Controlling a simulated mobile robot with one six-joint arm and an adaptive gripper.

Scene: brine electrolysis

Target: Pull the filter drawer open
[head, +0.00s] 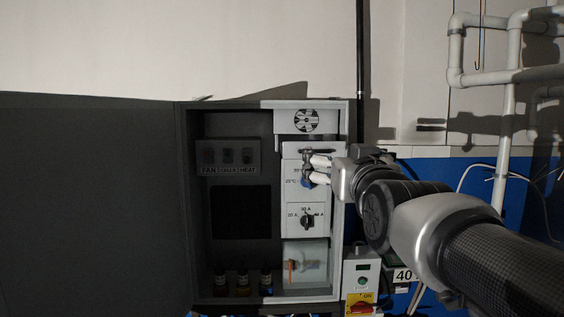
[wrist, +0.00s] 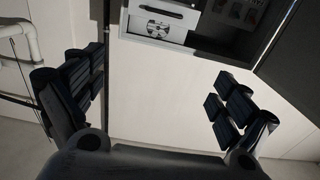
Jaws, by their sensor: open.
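The open grey cabinet (head: 267,104) holds a pale box with a round fan grille (head: 306,121) at its top right. Below the box, a dark bar (head: 316,151) lies across the top of a white dial panel (head: 291,151). I cannot tell for certain which part is the filter drawer. My gripper (head: 318,170) appears in front of the dial panel and partly covers its upper dial. In the wrist view (wrist: 160,85) its fingers are wide apart with nothing between them. The fan grille (wrist: 160,27) and dark bar (wrist: 166,11) show beyond the fingers, upside down.
The dark cabinet door (head: 90,200) stands open to the left. A switch panel (head: 228,157) and several small bottles (head: 243,281) are inside the cabinet. A control box (head: 362,272) stands at the lower right. White pipes (head: 508,100) run along the right wall.

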